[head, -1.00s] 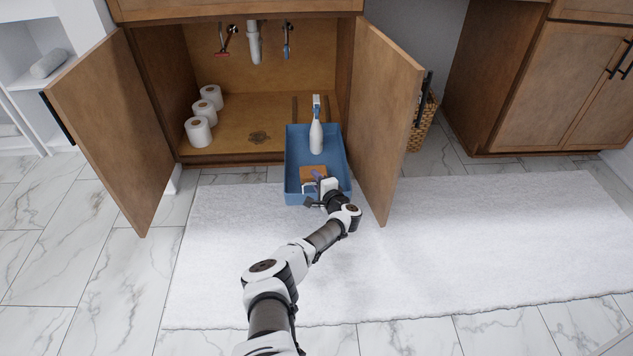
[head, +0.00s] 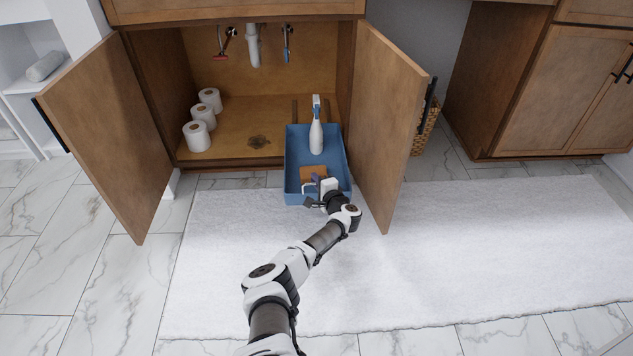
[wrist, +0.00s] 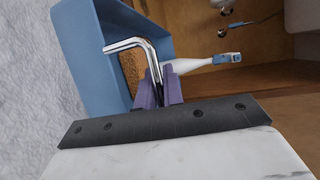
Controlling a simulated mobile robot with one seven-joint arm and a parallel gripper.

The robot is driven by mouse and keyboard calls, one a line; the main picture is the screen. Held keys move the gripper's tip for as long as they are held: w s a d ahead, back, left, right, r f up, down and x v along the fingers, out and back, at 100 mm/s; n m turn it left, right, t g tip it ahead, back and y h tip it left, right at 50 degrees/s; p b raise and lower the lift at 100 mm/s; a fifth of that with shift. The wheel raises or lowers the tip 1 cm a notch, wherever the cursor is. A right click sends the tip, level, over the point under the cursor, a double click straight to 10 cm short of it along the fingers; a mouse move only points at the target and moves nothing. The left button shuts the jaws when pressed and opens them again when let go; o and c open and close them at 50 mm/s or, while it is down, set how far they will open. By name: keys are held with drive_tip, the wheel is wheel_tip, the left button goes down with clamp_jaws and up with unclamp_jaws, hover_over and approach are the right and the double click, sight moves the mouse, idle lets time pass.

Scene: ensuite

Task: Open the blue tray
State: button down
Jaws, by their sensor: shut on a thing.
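The blue tray (head: 292,184) is pulled out of the open cabinet, its front part over the white rug. It holds a white spray bottle (head: 316,138) with a blue nozzle and a brown sponge-like block (head: 313,172). My gripper (head: 319,186) is at the tray's front end. In the wrist view, the purple fingers (wrist: 157,92) are closed around a bent chrome handle (wrist: 135,44) beside the tray wall (wrist: 88,45). The exact contact between the fingers is partly hidden.
The left cabinet door (head: 108,140) and right cabinet door (head: 388,120) stand open on either side of the tray. Toilet rolls (head: 197,136) stand inside at the left. A wicker basket (head: 425,128) is behind the right door. The white rug (head: 480,250) is clear at right.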

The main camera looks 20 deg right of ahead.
drive_tip(key=shift+w+d, duration=0.1)
drive_tip(key=shift+w, duration=0.3)
drive_tip(key=c, duration=1.5)
unclamp_jaws()
drive_tip(key=shift+s, duration=0.15)
drive_tip(key=shift+s+r+p, duration=0.15)
drive_tip(key=shift+s+p, duration=0.1)
drive_tip(key=shift+p, duration=0.25)
drive_tip(key=shift+p+v, duration=5.1)
drive_tip(key=shift+v, duration=1.5)
